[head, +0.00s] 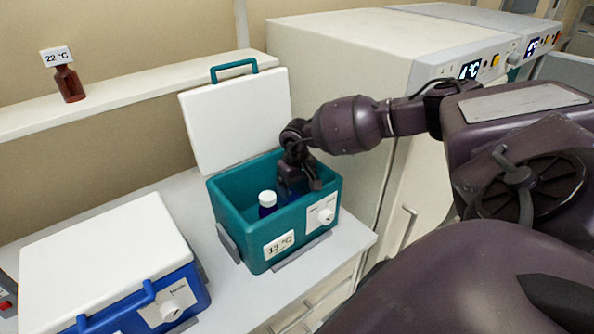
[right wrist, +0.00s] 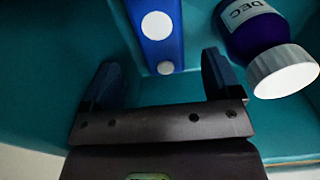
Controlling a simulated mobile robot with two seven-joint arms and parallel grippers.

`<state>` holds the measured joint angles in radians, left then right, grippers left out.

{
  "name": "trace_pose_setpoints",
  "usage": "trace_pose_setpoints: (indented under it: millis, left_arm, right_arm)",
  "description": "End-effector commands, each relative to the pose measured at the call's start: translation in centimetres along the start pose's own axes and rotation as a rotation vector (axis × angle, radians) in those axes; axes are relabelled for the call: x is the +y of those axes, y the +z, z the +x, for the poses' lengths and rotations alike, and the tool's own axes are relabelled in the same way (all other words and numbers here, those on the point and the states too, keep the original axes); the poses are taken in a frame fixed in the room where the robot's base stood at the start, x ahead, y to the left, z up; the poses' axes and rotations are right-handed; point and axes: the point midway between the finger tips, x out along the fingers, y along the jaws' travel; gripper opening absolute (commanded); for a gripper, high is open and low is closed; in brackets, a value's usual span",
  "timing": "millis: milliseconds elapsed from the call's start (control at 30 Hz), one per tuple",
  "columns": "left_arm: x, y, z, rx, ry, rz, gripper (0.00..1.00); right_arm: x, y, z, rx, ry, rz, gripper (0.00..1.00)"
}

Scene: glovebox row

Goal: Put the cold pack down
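The cold pack (right wrist: 157,38) is a flat blue slab with two pale round spots. In the right wrist view it stands inside the teal cool box, ahead of my right gripper. My right gripper (right wrist: 158,82) is open, with a gap between each finger and the line of the pack. In the head view my right gripper (head: 300,181) reaches down into the open teal cool box (head: 250,229) and hides part of its inside. I cannot clearly tell the pack from the gripper there. My left gripper is not in view.
A blue bottle with a white cap (head: 267,202) stands in the teal box, close to my right gripper. The teal box's white lid (head: 235,118) is raised behind. A closed blue cool box (head: 135,262) stands left. A brown bottle (head: 69,84) is on the ledge.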

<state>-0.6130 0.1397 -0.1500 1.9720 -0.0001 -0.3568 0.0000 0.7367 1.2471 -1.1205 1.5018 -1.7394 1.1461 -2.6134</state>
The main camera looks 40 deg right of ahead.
Motion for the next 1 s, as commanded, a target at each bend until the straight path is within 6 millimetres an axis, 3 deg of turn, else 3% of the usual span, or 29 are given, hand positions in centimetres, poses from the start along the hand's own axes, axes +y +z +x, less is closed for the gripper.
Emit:
trace_pose_setpoints:
  millis: [33,133,467,700,1000]
  left_arm:
    - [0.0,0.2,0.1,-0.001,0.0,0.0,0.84]
    - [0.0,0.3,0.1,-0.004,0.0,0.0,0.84]
    - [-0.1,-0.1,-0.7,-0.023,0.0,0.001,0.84]
    - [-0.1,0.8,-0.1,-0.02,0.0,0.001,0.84]
    - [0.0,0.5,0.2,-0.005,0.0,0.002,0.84]
  right_arm:
    - [-0.3,0.8,1.5,-0.016,-0.003,-0.004,0.84]
    - [-0.4,0.8,1.5,-0.016,-0.003,-0.004,0.84]
    - [-0.4,0.8,-0.1,-0.017,-0.004,-0.004,0.84]
    - [-0.2,0.5,-5.0,-0.009,-0.002,-0.004,0.84]
    - [-0.2,0.3,-10.4,-0.008,-0.002,-0.003,0.84]
